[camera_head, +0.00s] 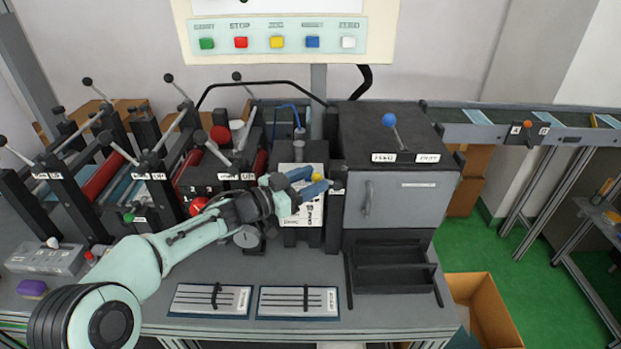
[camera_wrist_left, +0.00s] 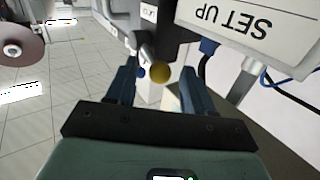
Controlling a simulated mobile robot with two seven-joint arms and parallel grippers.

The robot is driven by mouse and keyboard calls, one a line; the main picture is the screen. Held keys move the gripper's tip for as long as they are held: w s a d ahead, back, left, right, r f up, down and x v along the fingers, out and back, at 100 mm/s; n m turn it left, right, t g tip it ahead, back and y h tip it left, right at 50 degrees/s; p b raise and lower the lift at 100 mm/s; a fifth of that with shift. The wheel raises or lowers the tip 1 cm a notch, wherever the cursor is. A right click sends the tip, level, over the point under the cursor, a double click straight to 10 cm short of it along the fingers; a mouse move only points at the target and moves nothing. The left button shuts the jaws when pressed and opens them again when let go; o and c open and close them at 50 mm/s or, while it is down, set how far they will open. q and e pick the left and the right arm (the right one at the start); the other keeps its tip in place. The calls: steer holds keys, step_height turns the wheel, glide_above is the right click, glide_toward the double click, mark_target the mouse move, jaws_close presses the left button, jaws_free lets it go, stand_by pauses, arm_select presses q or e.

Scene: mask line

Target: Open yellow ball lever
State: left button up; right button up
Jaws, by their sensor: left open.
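The yellow ball lever shows its ball (camera_head: 317,175) on the black-and-white machine, just left of the grey cabinet. My left gripper (camera_head: 320,181) reaches in from the left with its blue fingers open around the ball. In the left wrist view the yellow ball (camera_wrist_left: 160,73) sits between the two fingertips of my left gripper (camera_wrist_left: 158,84), with gaps on both sides. A grey-white stem shows beside the ball, partly hidden. I cannot tell whether any finger touches it. My right gripper is not in view.
A grey cabinet (camera_head: 398,205) with a blue ball lever (camera_head: 389,120) on top stands close to the right. A "SET UP" label plate (camera_wrist_left: 258,32) is near the fingers. Red-roller machinery (camera_head: 104,178) stands at left. Two flat plates (camera_head: 210,299) lie on the front table.

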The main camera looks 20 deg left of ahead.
arm_select(q)
steer(key=shift+w+d, duration=0.15)
steer(key=shift+c, duration=0.3)
jaws_close()
steer(key=n+t+b, duration=0.1)
steer(key=f+t+h+b, duration=0.1)
steer(key=b, duration=0.1)
steer(key=shift+a+f+n, duration=0.25)
steer(key=shift+n, duration=0.15)
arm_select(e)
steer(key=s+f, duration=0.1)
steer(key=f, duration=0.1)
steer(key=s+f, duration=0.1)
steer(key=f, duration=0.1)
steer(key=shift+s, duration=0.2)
arm_select(q)
steer(key=shift+o, duration=0.3)
jaws_free()
